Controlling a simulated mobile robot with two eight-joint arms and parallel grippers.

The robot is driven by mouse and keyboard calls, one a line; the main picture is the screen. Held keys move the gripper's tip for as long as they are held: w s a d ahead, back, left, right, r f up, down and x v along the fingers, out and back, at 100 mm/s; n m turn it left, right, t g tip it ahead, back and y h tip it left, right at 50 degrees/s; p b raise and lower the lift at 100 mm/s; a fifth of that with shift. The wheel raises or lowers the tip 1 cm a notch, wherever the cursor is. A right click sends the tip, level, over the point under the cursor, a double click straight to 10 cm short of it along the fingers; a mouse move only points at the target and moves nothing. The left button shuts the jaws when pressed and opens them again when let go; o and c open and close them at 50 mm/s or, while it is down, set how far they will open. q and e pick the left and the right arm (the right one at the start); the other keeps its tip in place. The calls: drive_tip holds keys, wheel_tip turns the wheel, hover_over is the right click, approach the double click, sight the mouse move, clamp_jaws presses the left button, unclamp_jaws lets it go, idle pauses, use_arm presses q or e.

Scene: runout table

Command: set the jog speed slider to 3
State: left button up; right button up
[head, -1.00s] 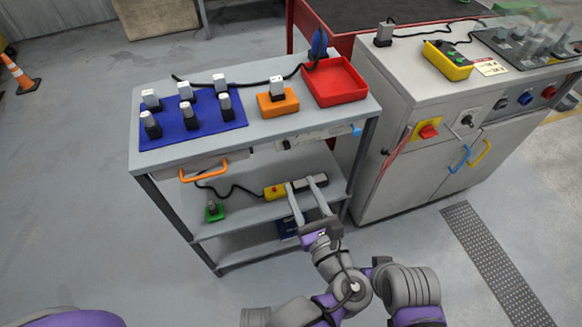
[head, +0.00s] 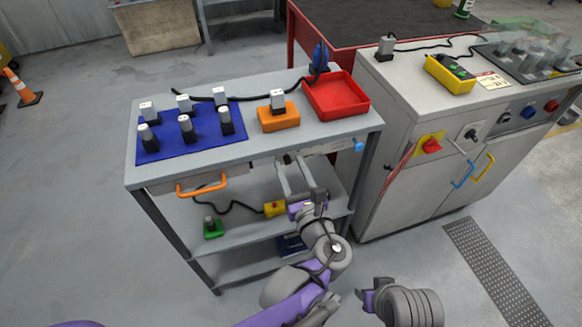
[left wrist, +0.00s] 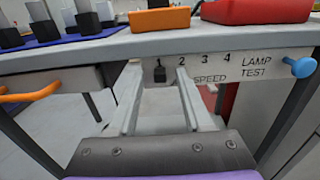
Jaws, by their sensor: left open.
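The jog speed slider is on the front edge of the grey cart. Its small dark knob (left wrist: 160,75) sits under the numeral 1 in the left wrist view, and the numerals 2, 3 and 4 run to its right above the word SPEED. My left gripper (left wrist: 157,72) is open and empty, its two pale fingers pointing at the panel with the knob between them in the picture. I cannot tell whether either finger touches it. In the head view the left gripper (head: 293,166) is at the cart's front edge, partly covering the strip.
A blue LAMP TEST knob (left wrist: 301,67) sticks out right of the scale. An orange drawer handle (head: 202,186) projects to the left. The cart top holds an orange block (head: 278,122) and a red tray (head: 336,99). A lower shelf with a yellow box (head: 275,208) lies below.

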use_arm(q)
clamp_jaws()
idle(1.4)
